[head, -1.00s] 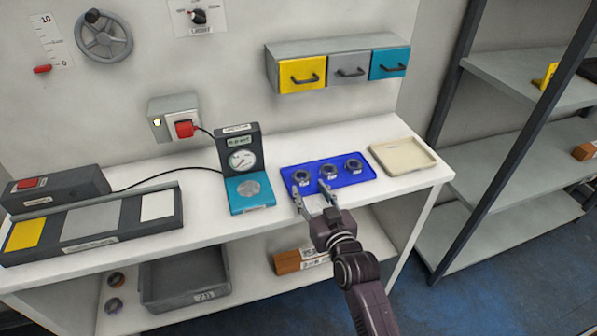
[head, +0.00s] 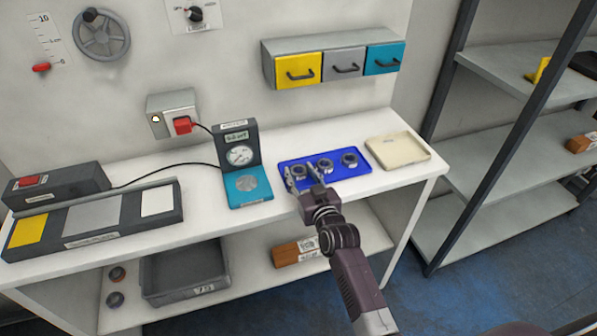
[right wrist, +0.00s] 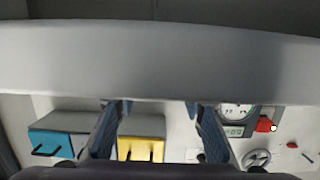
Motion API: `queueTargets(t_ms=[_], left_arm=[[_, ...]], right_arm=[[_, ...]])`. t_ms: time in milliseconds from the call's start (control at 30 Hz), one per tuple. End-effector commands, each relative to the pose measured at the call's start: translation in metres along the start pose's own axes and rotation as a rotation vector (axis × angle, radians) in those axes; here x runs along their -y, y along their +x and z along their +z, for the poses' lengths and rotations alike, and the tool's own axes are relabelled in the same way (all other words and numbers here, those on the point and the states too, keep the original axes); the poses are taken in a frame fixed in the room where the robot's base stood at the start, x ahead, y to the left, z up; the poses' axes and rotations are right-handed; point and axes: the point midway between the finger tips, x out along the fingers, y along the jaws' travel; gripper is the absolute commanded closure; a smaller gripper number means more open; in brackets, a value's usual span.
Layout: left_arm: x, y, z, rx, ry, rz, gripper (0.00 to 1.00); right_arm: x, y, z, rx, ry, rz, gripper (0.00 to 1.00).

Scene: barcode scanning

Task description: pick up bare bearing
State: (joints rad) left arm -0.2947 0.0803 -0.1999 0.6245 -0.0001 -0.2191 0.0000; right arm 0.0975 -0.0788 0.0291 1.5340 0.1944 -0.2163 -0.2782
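Three dark metal ring bearings stand in a row on a blue tray (head: 335,178): a left bearing (head: 299,171), a middle bearing (head: 325,165) and a right bearing (head: 349,159). I cannot tell from their looks which one is the bare bearing. My right gripper (head: 301,175) is at the tray's left part, its fingers spread to either side of the left bearing. Whether they touch it is too small to tell. In the right wrist view the two fingers (right wrist: 160,130) stand wide apart, with no bearing visible between them. My left gripper is not in view.
A gauge with a teal base (head: 248,186) stands left of the tray, and a beige tray (head: 398,153) lies to its right. A scale-like panel (head: 95,220) fills the table's left. Drawers (head: 335,68) hang on the wall behind. A grey bin (head: 185,270) sits on the lower shelf.

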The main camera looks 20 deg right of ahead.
Motion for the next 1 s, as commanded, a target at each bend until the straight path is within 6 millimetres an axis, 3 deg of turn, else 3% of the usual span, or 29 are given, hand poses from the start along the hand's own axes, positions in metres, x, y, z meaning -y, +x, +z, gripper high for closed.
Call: queueTargets(t_ms=[33, 233, 500, 667, 833, 1000], left_arm=[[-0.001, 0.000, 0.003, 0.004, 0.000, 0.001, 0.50], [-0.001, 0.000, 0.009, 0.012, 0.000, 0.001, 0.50], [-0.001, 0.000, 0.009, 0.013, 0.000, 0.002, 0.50], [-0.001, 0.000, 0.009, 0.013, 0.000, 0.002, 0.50], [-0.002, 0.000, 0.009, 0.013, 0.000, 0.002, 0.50], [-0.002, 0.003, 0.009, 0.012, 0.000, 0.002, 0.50]], right_arm=[[0.000, 0.000, 0.000, 0.000, 0.000, 0.000, 0.70], [0.000, 0.000, 0.000, 0.001, -0.001, 0.000, 0.92], [0.000, 0.000, -0.002, -0.001, 0.000, 0.000, 0.92], [0.000, -0.002, -0.014, -0.005, 0.000, 0.000, 0.92], [0.000, -0.006, -0.046, -0.009, 0.000, 0.000, 0.92], [0.000, -0.015, -0.098, -0.011, 0.000, 0.001, 0.92]])
